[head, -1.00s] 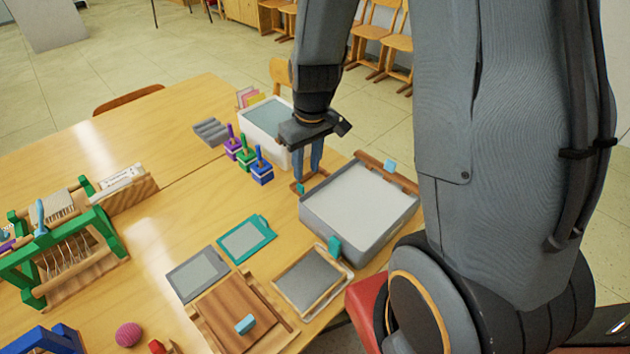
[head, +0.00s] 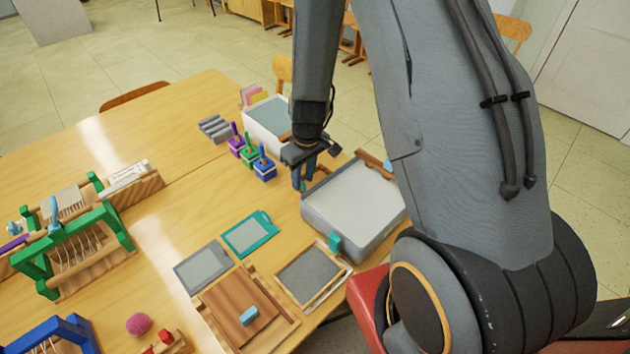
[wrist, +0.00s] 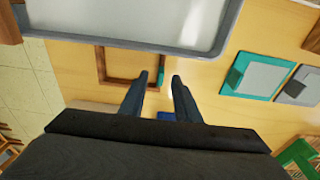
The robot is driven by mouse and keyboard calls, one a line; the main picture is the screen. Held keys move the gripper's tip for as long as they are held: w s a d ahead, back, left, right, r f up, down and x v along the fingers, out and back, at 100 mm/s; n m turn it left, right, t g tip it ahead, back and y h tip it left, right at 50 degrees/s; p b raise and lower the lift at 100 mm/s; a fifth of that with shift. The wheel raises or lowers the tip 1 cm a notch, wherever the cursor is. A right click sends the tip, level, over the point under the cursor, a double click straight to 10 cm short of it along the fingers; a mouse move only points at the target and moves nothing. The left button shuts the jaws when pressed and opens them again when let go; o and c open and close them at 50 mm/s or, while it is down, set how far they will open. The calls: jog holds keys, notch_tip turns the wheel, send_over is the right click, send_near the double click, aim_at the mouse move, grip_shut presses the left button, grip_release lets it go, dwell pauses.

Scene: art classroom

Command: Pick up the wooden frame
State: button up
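The wooden frame (wrist: 100,64) is a thin brown rectangle lying on the table in the wrist view, partly hidden by the grey-walled tray (wrist: 140,44). A small teal piece (wrist: 160,76) shows at its right side. My gripper (wrist: 160,77) is open, its two dark blue-grey fingers apart and pointing at the frame's right side. Nothing is seen held between them. In the head view my gripper (head: 303,186) is low beside the tray's far left corner; the frame is mostly hidden there. I cannot tell whether the fingers touch it.
The tray (head: 345,247) stands close to the gripper. Purple, green and blue peg stackers (head: 264,168) and a white bin (head: 262,132) are just left of it. A teal-framed board (head: 247,235) and a grey-panelled wooden frame (head: 310,276) lie nearer.

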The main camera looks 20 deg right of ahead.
jog(key=shift+w+a+f, duration=0.1)
jog(key=shift+f, duration=1.2)
grip_shut()
notch_tip(320, 180, up, 18)
jog(key=b, duration=0.2)
